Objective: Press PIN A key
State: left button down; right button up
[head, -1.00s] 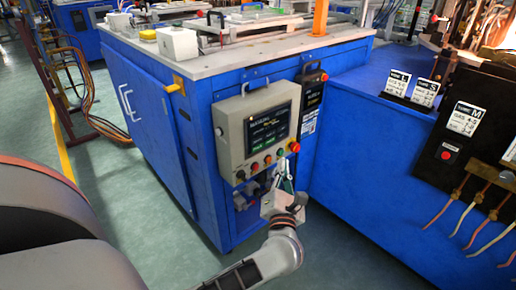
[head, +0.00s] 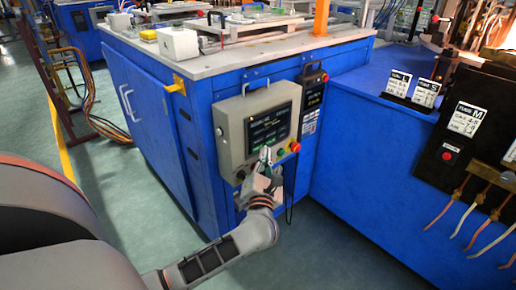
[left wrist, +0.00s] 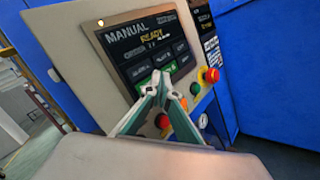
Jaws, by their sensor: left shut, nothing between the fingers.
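The control panel is a beige box (head: 231,123) on the blue machine's front. Its dark screen (head: 268,124) also shows in the left wrist view (left wrist: 143,45), reading MANUAL and READY above rows of dark keys and a green area. The key labels are too small to read, so I cannot tell which is PIN A. My left gripper (head: 266,155) is shut and empty, its tips (left wrist: 161,82) at the screen's lower edge, overlapping the green area. I cannot tell whether they touch. My right gripper is not in view.
A red mushroom button (left wrist: 211,75) sits at the panel's right, with a yellow ring. Small buttons, including a green one (left wrist: 195,88), line the area below the screen. A black handheld unit (head: 312,90) hangs to the right.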

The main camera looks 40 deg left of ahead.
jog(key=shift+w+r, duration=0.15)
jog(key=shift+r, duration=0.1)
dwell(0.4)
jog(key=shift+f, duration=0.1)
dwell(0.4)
pick_arm(q)
jog(key=shift+a, duration=0.1)
jog(key=shift+a, duration=0.3)
jog(key=shift+a, duration=0.35)
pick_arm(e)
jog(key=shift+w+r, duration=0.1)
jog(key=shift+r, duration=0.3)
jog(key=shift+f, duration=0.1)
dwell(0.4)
pick_arm(q)
jog(key=shift+d, duration=0.15)
jog(key=shift+d+p, duration=0.3)
jog(key=shift+d, duration=0.3)
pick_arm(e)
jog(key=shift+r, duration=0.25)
